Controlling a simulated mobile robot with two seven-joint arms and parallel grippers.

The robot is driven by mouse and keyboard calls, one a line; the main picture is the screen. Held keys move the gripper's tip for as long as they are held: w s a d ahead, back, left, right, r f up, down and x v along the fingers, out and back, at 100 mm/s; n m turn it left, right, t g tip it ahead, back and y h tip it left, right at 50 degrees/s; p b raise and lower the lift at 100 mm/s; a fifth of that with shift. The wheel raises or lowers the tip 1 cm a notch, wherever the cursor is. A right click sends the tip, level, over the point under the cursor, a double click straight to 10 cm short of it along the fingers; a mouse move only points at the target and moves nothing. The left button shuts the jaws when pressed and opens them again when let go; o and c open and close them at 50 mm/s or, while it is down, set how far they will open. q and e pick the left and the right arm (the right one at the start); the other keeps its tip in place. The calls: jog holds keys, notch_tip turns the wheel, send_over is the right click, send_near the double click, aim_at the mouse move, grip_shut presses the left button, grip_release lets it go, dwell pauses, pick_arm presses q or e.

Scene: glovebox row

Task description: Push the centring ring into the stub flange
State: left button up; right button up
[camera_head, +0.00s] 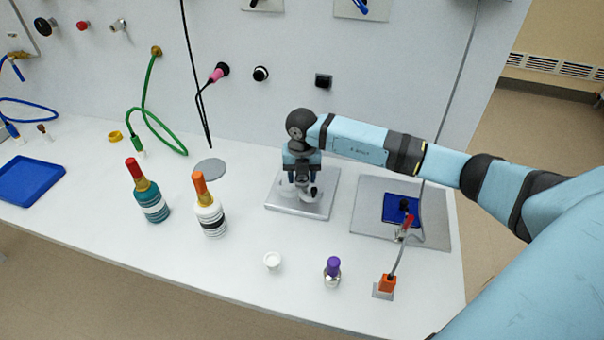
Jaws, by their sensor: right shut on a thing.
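My right gripper (303,177) points down over a grey metal plate (328,196) in the middle of the bench. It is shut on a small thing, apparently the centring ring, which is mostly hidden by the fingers. Small silver metal parts, which look like the stub flange (309,193), stand on the plate just below the fingertips. I cannot tell whether the ring touches the flange. My left gripper is not in view.
A teal bottle (153,206) and a white bottle (211,219) stand left of the plate. A white cup (272,260), a purple-capped vial (332,271) and an orange block (387,283) are near the front edge. A blue pad (393,211) lies at right.

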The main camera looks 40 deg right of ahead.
aim_at(302, 179)
jog(key=shift+f+b, duration=0.4)
jog(key=shift+f, duration=0.3)
jog(key=o, duration=1.1)
jog(key=shift+r, duration=0.1)
notch_tip(302, 179, up, 14)
jog(key=shift+f+b, duration=0.2)
jog(key=shift+b, duration=0.25)
